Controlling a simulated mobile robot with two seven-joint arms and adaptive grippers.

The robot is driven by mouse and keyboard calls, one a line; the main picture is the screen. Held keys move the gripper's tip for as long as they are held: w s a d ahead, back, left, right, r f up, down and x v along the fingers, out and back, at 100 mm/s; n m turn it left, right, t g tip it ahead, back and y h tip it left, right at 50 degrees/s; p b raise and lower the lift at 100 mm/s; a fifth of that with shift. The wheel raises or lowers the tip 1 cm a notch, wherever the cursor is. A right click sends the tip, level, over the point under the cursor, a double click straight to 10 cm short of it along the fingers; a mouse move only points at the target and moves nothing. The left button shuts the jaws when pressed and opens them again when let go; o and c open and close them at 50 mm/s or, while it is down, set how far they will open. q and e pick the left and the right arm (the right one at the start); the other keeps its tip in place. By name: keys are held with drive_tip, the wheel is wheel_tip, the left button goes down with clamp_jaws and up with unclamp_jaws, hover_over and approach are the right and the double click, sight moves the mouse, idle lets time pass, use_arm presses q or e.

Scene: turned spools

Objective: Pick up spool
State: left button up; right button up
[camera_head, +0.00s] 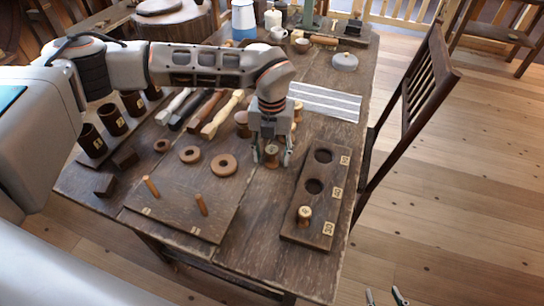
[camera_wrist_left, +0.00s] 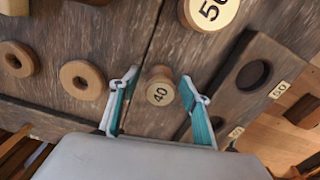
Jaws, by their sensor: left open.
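My left gripper (camera_head: 271,160) is open and points down at the table. Its fingers stand either side of a small wooden spool (camera_head: 271,155), with gaps between. In the left wrist view this spool (camera_wrist_left: 160,88) is marked 40 and sits between the two fingertips (camera_wrist_left: 160,97). A larger spool marked 50 (camera_wrist_left: 210,10) is at the top of that view. A dark board with round holes (camera_head: 288,226) lies to the right; a spool (camera_head: 304,214) stands at its near end, and two holes are empty. My right gripper (camera_head: 386,297) shows only its separated fingertips at the bottom edge.
Wooden rings (camera_head: 223,165) and a board with two pegs (camera_head: 170,215) lie left of the gripper. Tool handles (camera_head: 221,115) and dark cups (camera_head: 112,119) are further left. A striped sheet (camera_head: 325,101) lies behind. A chair (camera_head: 412,100) stands at the right.

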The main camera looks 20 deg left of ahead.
use_arm(q)
drive_tip(key=shift+r, duration=0.1)
drive_tip(key=c, duration=1.1)
drive_tip(key=shift+r, duration=0.1)
